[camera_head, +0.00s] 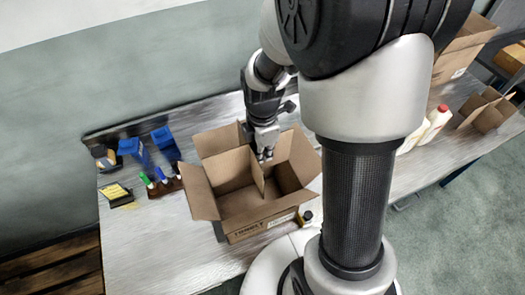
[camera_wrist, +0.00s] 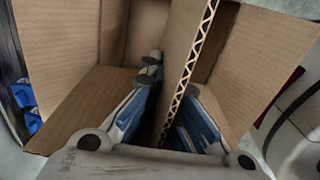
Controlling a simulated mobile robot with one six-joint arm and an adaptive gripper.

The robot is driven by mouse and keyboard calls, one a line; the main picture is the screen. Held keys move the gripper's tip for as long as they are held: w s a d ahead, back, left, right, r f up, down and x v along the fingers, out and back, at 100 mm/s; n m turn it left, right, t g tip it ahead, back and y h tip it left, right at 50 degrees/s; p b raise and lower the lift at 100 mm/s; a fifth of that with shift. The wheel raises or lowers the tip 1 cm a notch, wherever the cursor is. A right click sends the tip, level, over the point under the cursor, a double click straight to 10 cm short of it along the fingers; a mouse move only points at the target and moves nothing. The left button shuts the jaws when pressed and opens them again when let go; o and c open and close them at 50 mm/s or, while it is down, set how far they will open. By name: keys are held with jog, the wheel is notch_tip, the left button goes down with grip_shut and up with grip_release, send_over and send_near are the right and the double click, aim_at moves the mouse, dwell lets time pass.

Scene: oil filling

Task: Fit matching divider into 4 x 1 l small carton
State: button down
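The open cardboard carton (camera_head: 262,222) stands on the table with its flaps spread outward. A cardboard divider (camera_head: 257,172) stands upright inside it. In the wrist view the divider's corrugated top edge (camera_wrist: 186,80) runs between my fingers. My gripper (camera_head: 264,156) points down into the carton at the divider. In the wrist view my gripper (camera_wrist: 170,88) has one finger on each side of the divider. A gap shows between the left finger and the cardboard; the right finger is close to it. The divider's lower edge is hidden.
Blue bins (camera_head: 133,147), markers (camera_head: 147,181) in a brown holder and a black-and-yellow item (camera_head: 117,194) are at the left. White bottles (camera_head: 437,122) and another open carton (camera_head: 487,111) stand at the right. The table's front left is clear.

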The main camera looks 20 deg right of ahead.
notch_tip(320, 180, down, 26)
jog(key=b, duration=2)
jog(key=shift+s+a+f, duration=0.1)
jog(key=shift+s+a, duration=0.05)
jog(key=shift+f+b, duration=0.5)
jog(key=shift+f, duration=0.1)
jog(key=c, duration=1.7)
grip_release()
notch_tip(320, 180, up, 12)
jog(key=shift+r, duration=0.1)
